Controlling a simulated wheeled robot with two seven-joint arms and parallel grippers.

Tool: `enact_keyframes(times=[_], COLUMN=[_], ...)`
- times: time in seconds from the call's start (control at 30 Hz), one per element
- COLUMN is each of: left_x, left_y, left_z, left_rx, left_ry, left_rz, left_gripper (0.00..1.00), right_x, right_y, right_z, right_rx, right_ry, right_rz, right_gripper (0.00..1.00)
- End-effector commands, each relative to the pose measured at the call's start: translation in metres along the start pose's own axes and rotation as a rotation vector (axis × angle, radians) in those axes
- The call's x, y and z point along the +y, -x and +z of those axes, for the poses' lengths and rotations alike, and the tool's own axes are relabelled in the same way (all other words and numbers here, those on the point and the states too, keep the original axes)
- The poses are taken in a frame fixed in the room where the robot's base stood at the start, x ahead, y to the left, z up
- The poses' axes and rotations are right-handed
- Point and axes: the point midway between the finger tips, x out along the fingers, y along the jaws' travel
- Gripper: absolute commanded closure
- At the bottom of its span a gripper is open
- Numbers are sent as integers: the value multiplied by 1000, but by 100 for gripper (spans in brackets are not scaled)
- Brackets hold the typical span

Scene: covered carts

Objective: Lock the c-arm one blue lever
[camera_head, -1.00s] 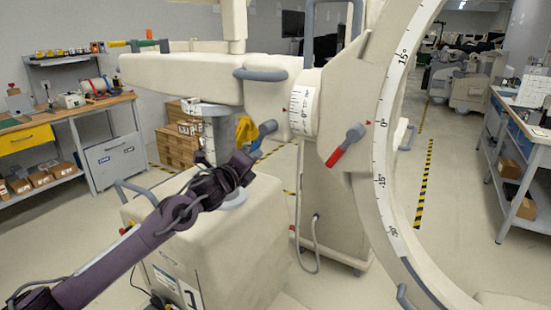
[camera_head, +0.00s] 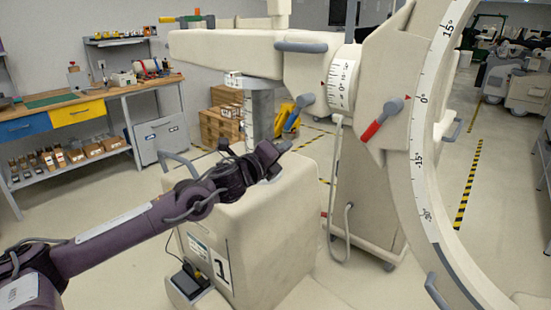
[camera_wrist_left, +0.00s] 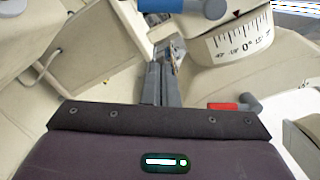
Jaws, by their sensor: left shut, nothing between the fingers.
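The c-arm (camera_head: 225,52) is cream, with a large ring at right and a base marked 1. Its blue lever (camera_head: 291,120) has a grey knob and hangs tilted below the arm's joint. The lever also shows at the top edge of the left wrist view (camera_wrist_left: 165,5), partly cut off. My left gripper (camera_head: 279,150) is below the blue lever, apart from it. In the left wrist view its fingers (camera_wrist_left: 167,55) are together and empty, pointing up the picture, with the lever beyond their tips. My right gripper is out of view.
A red lever with a grey knob (camera_head: 382,118) sits on the ring holder to the right. The c-arm's base (camera_head: 270,215) stands under my left arm. A workbench (camera_head: 90,98) is at left, and cardboard boxes (camera_head: 220,122) stand behind.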

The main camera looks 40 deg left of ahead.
Motion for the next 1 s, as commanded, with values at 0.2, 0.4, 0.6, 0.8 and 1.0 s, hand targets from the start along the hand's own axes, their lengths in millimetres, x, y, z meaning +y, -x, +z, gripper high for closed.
enact_keyframes(times=[0.2, 0.4, 0.6, 0.8, 1.0], left_x=[2, 1, -1, -2, -1], left_y=[17, 28, 33, 34, 33], left_z=[-4, -3, -2, -2, -2], left_rx=[5, 4, 4, 3, 3], left_ry=[3, 2, 0, 0, 0], left_rz=[2, 2, 0, -2, -2], left_gripper=[100, 100, 100, 100, 100], right_x=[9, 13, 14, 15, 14], right_y=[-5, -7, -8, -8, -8], right_z=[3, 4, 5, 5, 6], right_rx=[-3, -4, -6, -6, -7], right_ry=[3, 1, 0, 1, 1], right_rz=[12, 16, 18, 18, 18], right_gripper=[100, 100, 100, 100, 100])
